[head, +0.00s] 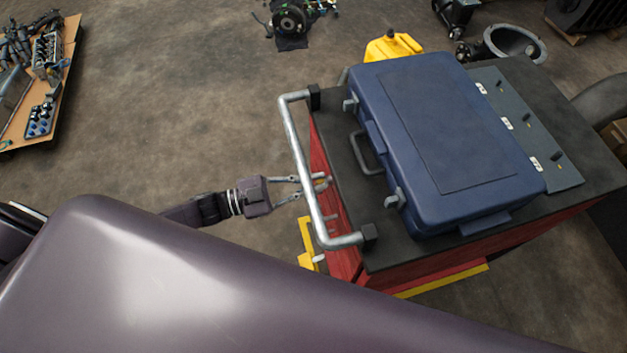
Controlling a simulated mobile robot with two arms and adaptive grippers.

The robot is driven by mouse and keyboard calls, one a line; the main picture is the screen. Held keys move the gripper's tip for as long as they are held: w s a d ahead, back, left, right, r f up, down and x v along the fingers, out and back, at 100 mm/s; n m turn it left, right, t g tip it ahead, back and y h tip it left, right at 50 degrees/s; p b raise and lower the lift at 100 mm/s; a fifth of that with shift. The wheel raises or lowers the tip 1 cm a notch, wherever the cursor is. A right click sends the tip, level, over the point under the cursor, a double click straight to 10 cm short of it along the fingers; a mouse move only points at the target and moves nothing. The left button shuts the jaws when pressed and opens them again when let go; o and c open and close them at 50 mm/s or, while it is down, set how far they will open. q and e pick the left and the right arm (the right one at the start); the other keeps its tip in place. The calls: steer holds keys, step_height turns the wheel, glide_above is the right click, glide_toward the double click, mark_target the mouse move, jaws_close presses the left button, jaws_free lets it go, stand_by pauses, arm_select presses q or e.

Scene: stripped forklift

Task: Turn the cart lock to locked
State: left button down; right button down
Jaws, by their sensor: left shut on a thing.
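The cart (338,210) is a red box with a dark top and a grey metal push handle (299,160) on its left side. My left gripper (317,184) reaches in from the left, under the handle bar, to the red side. My right gripper is not in view.
A blue case (435,135) lies on the cart top beside a grey plate (520,125) with small latches. A yellow container (393,46) stands behind the cart. A table with parts (65,75) is at the far left. The floor between is mostly clear.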

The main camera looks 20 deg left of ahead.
arm_select(q)
steer(key=m, duration=0.1)
steer(key=m+b, duration=0.1)
steer(key=shift+s+d+f+m, duration=0.15)
steer(key=shift+s+f+m, duration=0.05)
steer(key=shift+m, duration=0.2)
steer(key=m, duration=0.1)
steer(key=m+b, duration=0.1)
steer(key=m, duration=0.1)
steer(key=m+b, duration=0.1)
steer(key=shift+s+d+f+m, duration=0.1)
steer(key=shift+s+f+m, duration=0.15)
steer(key=shift+f+m, duration=0.05)
steer(key=shift+f+m+b, duration=0.25)
steer(key=shift+m+b, duration=0.5)
steer(key=shift+m, duration=0.45)
steer(key=shift+s+d+f+m+b, duration=0.1)
steer(key=shift+f+m+b, duration=0.1)
steer(key=shift+m+b, duration=1.1)
steer(key=shift+m+p, duration=0.3)
steer(key=shift+m, duration=0.4)
steer(key=c, duration=2)
jaws_free()
